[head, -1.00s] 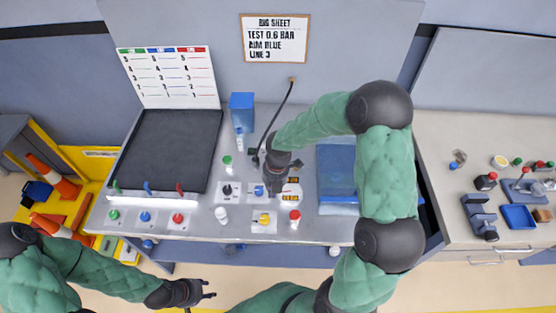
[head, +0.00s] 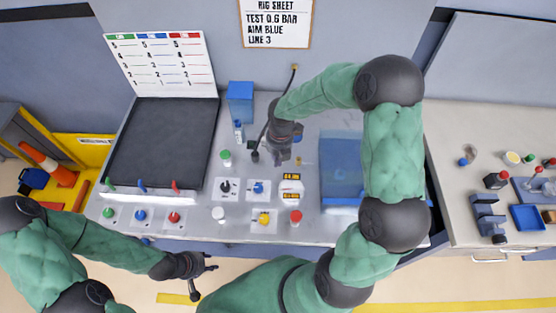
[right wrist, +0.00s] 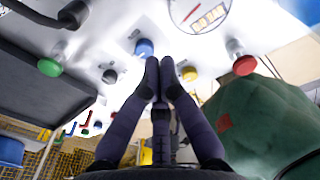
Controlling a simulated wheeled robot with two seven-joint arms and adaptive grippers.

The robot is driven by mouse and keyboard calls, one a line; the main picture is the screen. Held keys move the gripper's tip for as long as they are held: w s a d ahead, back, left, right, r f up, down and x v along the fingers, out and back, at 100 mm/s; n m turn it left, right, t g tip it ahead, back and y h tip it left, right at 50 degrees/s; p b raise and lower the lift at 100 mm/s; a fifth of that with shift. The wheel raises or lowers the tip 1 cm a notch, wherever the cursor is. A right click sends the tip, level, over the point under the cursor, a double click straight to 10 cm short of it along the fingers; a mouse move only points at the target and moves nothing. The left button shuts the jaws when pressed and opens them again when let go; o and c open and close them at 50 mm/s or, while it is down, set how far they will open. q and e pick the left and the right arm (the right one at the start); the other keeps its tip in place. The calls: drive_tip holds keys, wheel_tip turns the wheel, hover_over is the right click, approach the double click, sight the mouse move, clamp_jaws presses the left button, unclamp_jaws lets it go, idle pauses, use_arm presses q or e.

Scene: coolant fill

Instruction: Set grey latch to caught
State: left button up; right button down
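I cannot pick out the grey latch for certain. The closest match is a dark knob (head: 226,187) on a white plate, left of a blue knob (head: 258,188) and above a yellow knob (head: 264,218). My right gripper (head: 281,157) is above the panel, behind the blue knob and apart from it. In the right wrist view its fingertips (right wrist: 160,68) are together with nothing between them, and the blue knob (right wrist: 144,47) lies beyond them. My left gripper (head: 210,263) is in front of the bench, empty, its fingers apart.
A dark hose (head: 272,118) hangs beside my right gripper. A round gauge (head: 291,188) and a red-capped part (head: 295,217) stand right of the knobs. A blue tray (head: 342,172) lies behind my right arm. A dark panel (head: 165,140) fills the left.

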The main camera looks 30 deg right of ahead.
drive_tip(key=f, duration=0.6)
drive_tip(key=f+b, duration=0.1)
drive_tip(key=f, duration=0.2)
drive_tip(key=shift+s+a+f, duration=0.1)
drive_tip(key=shift+a+f, duration=0.05)
drive_tip(key=shift+a, duration=0.2)
drive_tip(key=shift+w+d+r, duration=0.3)
drive_tip(key=shift+w+d, duration=0.1)
drive_tip(key=shift+w, duration=0.1)
drive_tip(key=shift+w+d+r, duration=0.3)
drive_tip(key=shift+w+d, duration=0.1)
drive_tip(key=shift+w, duration=0.1)
drive_tip(key=shift+w+d+r, duration=0.2)
drive_tip(key=shift+w+d, duration=0.25)
drive_tip(key=shift+w, duration=0.05)
drive_tip(key=shift+p, duration=0.3)
